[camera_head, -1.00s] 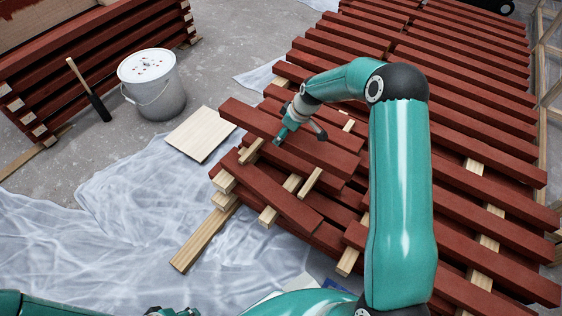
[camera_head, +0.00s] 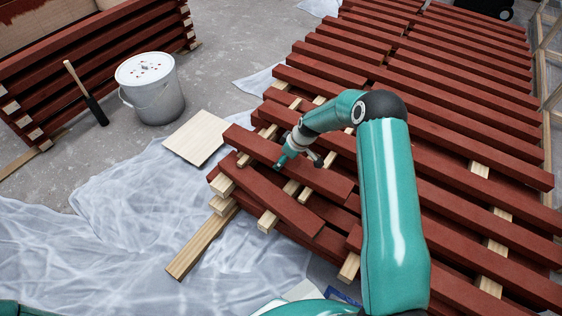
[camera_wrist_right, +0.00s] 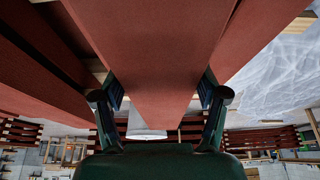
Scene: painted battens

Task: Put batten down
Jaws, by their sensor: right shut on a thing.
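My right gripper (camera_head: 281,164) is shut on a dark red painted batten (camera_head: 326,183), gripping it across its width left of the batten's middle. In the right wrist view the fingers (camera_wrist_right: 160,97) stand on either side of the red batten (camera_wrist_right: 150,60). The batten lies nearly level, low over pale wooden spacers (camera_head: 291,187) on the stack, roughly parallel to its neighbours. I cannot tell whether it touches the spacers. Another red batten (camera_head: 275,200) lies just nearer, angled slightly. My left gripper is out of view.
Rows of red battens (camera_head: 440,105) fill the right and back. A white bucket (camera_head: 150,90), a dark-bristled brush (camera_head: 95,108) and a pale board (camera_head: 196,138) are at the left. Clear plastic sheeting (camera_head: 130,220) covers the floor in front.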

